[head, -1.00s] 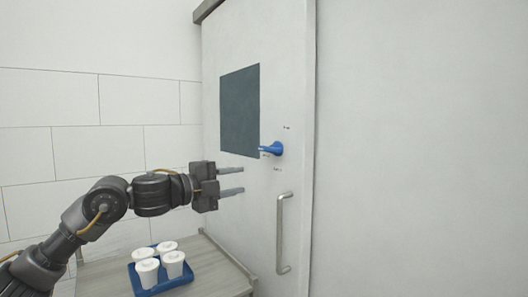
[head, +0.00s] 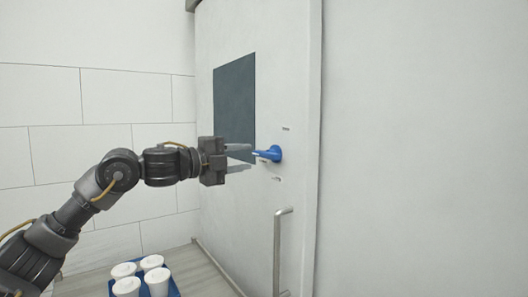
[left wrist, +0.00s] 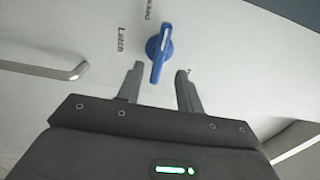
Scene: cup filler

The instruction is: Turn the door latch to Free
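The blue door latch (head: 268,154) is a knob with a pointer lever on the white door (head: 232,190). In the head view its lever points left toward my gripper. In the left wrist view the latch (left wrist: 159,47) shows just ahead of the fingertips, its lever end between them. Small labels sit around it; "Latch" is readable, the others are too small or cut off. My left gripper (head: 250,154) is open, its two fingers apart near the lever end; I cannot tell if either touches it. My right gripper is not in view.
A metal door handle (head: 279,250) stands out below the latch; it also shows in the left wrist view (left wrist: 75,72). A dark window panel (head: 235,110) is beside the latch. A blue tray (head: 174,290) with several white cups (head: 157,280) rests on the table (head: 205,272) below my arm.

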